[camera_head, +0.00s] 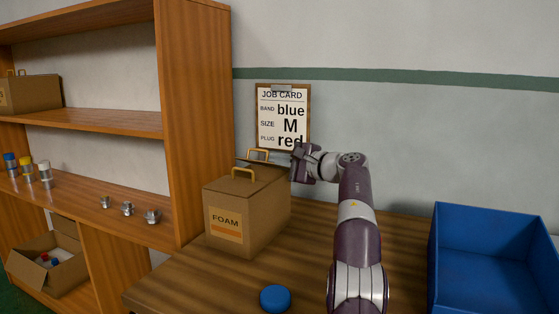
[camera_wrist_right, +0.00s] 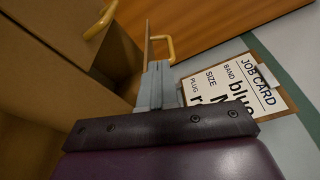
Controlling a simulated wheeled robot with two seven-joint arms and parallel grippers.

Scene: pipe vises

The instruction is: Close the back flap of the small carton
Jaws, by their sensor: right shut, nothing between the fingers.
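The small brown carton (camera_head: 246,213) labelled FOAM stands on the wooden table. Its front yellow handle (camera_head: 243,172) rises from the top. The back flap (camera_head: 262,164), with a second yellow handle (camera_head: 258,154), shows behind it and appears raised at a tilt. In the right wrist view the back flap (camera_wrist_right: 147,42) is seen edge-on, its handle (camera_wrist_right: 162,42) sticking out beyond it. My right gripper (camera_head: 299,164) is shut and empty at the carton's right rear; its fingertips (camera_wrist_right: 158,75) are close to the flap. Contact cannot be told. My left gripper is out of view.
A blue bin (camera_head: 490,253) stands at the table's right. A blue round cap (camera_head: 275,298) lies near the front. A wooden shelf (camera_head: 195,120) rises left of the carton. A job card (camera_head: 283,117) hangs on the wall behind.

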